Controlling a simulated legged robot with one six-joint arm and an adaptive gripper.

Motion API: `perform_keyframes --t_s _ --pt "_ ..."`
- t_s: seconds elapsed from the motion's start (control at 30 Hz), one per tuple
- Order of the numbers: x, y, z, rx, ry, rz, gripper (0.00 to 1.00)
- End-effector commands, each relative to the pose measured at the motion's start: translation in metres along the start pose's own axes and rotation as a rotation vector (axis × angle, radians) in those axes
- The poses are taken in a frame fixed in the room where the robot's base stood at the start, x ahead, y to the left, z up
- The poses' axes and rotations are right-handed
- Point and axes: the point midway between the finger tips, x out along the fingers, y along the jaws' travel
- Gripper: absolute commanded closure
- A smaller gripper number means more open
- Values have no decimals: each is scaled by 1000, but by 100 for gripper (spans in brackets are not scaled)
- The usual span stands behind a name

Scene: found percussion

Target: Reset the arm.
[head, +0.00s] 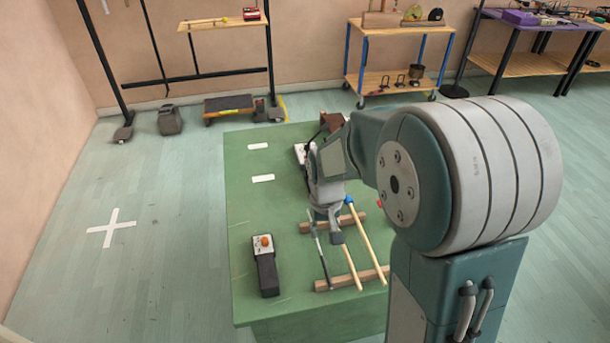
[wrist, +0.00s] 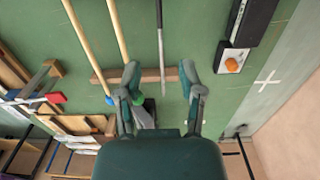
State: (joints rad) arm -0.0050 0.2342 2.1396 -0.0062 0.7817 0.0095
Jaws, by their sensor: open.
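My gripper (head: 325,228) is above the green table (head: 245,215), pointing down at the beaters on a wooden rest. In the wrist view my gripper (wrist: 160,80) has its two fingers spread wide apart. A thin metal rod with a dark handle (wrist: 160,20) lies between the fingers in that view. I cannot tell how high the fingers are above it. Two pale wooden sticks (wrist: 92,45) lie to its left, one with a blue head (wrist: 108,101). The sticks also show in the head view (head: 365,240), resting across the wooden bars (head: 372,276). Nothing is visibly held.
A black box with an orange knob (head: 265,265) lies left of the rest. White tape marks (head: 262,178) are on the table behind it. A white tape cross (head: 111,228) marks open floor at left. A shelf cart (head: 400,84) and black frame (head: 200,75) stand by the wall.

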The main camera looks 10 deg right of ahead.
Motion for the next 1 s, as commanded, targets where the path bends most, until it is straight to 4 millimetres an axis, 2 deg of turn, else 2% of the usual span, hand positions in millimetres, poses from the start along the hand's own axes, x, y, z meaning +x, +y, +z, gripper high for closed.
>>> perform_keyframes --t_s 0.17,0.27,0.37,0.7,1.0 --pt "-4 0 1 0 8 0 50" --pt "-20 0 8 0 37 0 50" --pt "-44 0 19 1 83 -1 50" --pt "-112 1 67 1 242 -3 50" --pt "-152 2 118 1 380 -4 50"
